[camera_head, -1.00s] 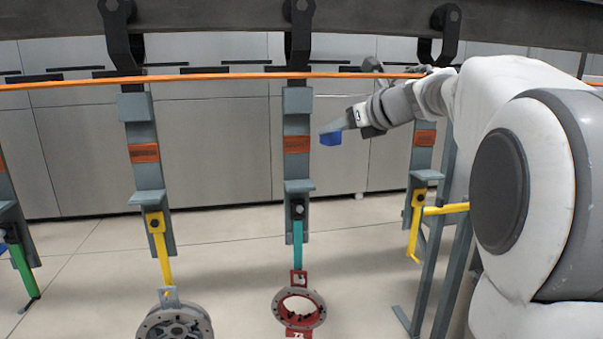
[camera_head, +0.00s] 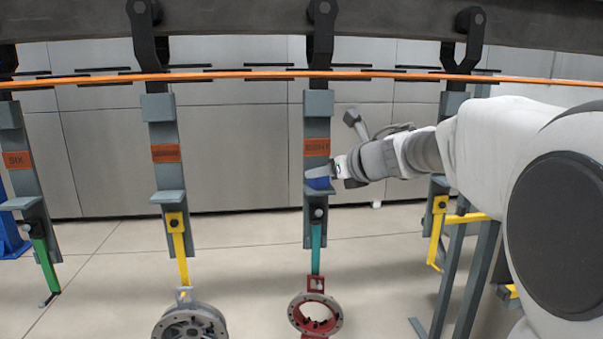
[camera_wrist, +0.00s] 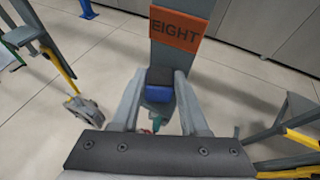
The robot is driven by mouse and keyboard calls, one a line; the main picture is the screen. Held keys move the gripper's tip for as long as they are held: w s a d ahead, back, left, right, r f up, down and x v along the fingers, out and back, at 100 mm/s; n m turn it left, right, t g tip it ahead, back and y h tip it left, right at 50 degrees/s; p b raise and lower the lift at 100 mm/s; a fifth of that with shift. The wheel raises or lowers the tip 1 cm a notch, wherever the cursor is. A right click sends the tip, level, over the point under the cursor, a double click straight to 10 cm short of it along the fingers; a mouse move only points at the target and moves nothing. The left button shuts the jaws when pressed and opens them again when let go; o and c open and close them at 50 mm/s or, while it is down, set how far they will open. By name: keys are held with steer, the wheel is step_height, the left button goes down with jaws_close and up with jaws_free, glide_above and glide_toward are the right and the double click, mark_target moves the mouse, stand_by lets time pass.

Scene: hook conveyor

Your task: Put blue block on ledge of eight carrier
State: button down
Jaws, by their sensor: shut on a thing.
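The eight carrier (camera_head: 317,125) is a grey upright plate with an orange label; the label reads EIGHT in the wrist view (camera_wrist: 176,27). Its small grey ledge sits at the lower part of the plate, mostly hidden behind the block and my gripper. The blue block (camera_head: 318,183) is at the front of the plate, at about ledge height. My gripper (camera_head: 325,172) is shut on it from the right. In the wrist view the block (camera_wrist: 159,94) sits between the two fingers, close to the carrier. I cannot tell whether it touches the ledge.
The carrier labelled six (camera_head: 18,160) and another carrier (camera_head: 166,153) hang to the left, each with a ledge. An orange rail (camera_head: 250,75) runs across above. A teal hook (camera_head: 316,250) below carries a red-grey ring (camera_head: 315,314). A yellow-hooked carrier (camera_head: 440,205) hangs at right.

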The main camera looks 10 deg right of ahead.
steer(key=shift+f, duration=0.1)
steer(key=shift+c, duration=2.1)
jaws_free()
